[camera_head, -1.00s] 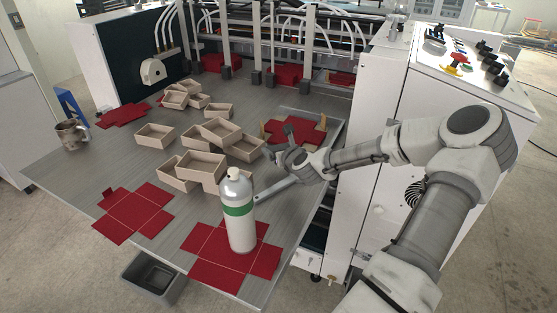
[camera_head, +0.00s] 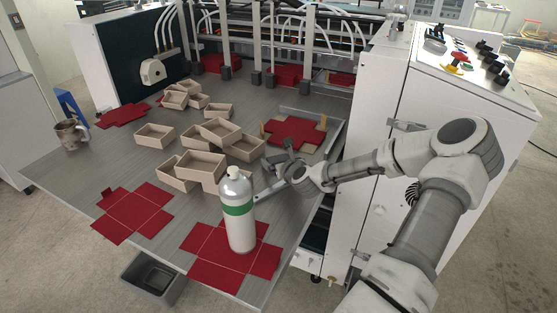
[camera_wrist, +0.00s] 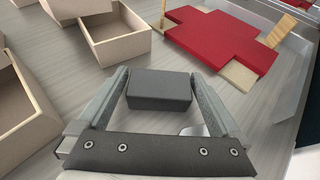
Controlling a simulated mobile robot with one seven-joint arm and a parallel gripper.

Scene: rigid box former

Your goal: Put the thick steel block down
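A dark grey steel block (camera_wrist: 160,92) sits between the two fingers of my gripper (camera_wrist: 160,78) in the wrist view. The fingers lie along its left and right sides and appear to grip it. In the head view my gripper (camera_head: 285,165) is low over the grey table, on the near side of a red cross-shaped blank, with the block (camera_head: 290,146) small and dark at its fingers. I cannot tell whether the block's underside touches the table.
The red blank (camera_wrist: 220,42) lies beyond the block, with wooden pieces at its edges. Open beige boxes (camera_wrist: 115,38) stand to the left. A white-green bottle (camera_head: 239,222) stands nearby on another red blank (camera_head: 207,258). Bare table (camera_wrist: 90,88) surrounds the block.

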